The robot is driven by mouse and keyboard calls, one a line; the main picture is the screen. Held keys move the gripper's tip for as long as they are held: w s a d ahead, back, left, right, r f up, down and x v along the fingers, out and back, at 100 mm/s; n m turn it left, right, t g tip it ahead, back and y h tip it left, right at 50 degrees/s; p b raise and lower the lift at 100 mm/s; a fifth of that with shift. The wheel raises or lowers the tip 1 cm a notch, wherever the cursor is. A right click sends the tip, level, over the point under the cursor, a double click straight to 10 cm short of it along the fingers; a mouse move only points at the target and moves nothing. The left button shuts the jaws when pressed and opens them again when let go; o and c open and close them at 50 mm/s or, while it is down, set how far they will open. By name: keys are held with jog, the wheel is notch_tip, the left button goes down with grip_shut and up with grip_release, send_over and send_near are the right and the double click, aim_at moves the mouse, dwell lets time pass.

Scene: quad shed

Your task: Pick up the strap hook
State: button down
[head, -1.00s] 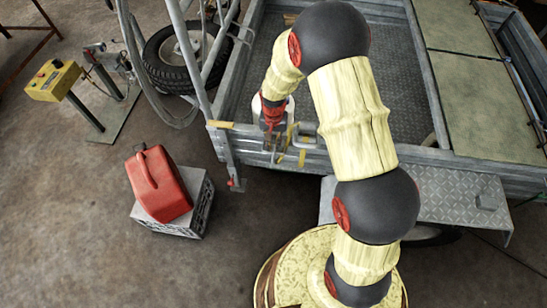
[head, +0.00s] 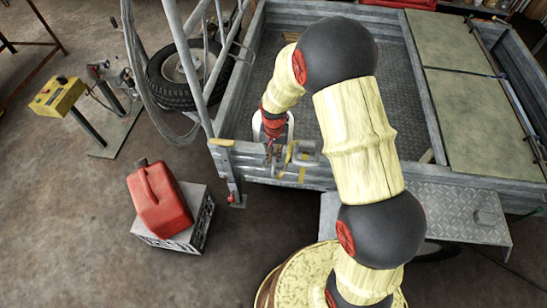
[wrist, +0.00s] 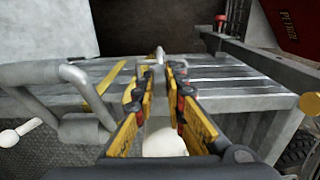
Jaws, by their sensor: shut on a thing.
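My gripper (wrist: 158,78) points at the top rail of the trailer's near wall in the wrist view. Its yellow-padded fingers are close together on a small pale grey piece (wrist: 160,57), which appears to be the strap hook; most of it is hidden between the fingers. In the head view my gripper (head: 274,152) is at the top of that wall, and the hook cannot be made out there. A yellow strap (wrist: 105,79) lies over the rail just left of the fingers.
A bent grey tube handle (wrist: 75,72) stands close left of my gripper. The trailer wall (head: 240,160) runs beneath it. A red fuel can (head: 160,198) sits on a grey crate (head: 178,238) at left, with open floor around it.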

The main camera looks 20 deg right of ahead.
jog(key=s+r+p, duration=0.4)
jog(key=s+r, duration=0.5)
jog(key=s, duration=0.4)
jog(key=shift+s+d, duration=0.25)
jog(key=shift+s, duration=0.05)
jog(key=w+f+b, duration=0.1)
jog(key=w+f, duration=0.2)
jog(key=w, duration=0.1)
jog(key=w+f+b, duration=0.2)
jog(key=w, duration=0.2)
jog(key=w+f+b, duration=0.1)
jog(key=w+f, duration=0.2)
jog(key=w, duration=0.2)
jog(key=shift+a+f, duration=0.2)
jog(key=shift+f, duration=0.15)
jog(key=shift+w+f+b, duration=0.3)
jog(key=shift+f+b, duration=0.2)
jog(key=shift+f, duration=0.45)
jog(key=shift+w+f+b, duration=0.25)
jog(key=shift+f+b, duration=0.2)
jog(key=shift+f, duration=0.5)
jog(key=shift+f, duration=0.15)
jog(key=c, duration=1.8)
grip_release()
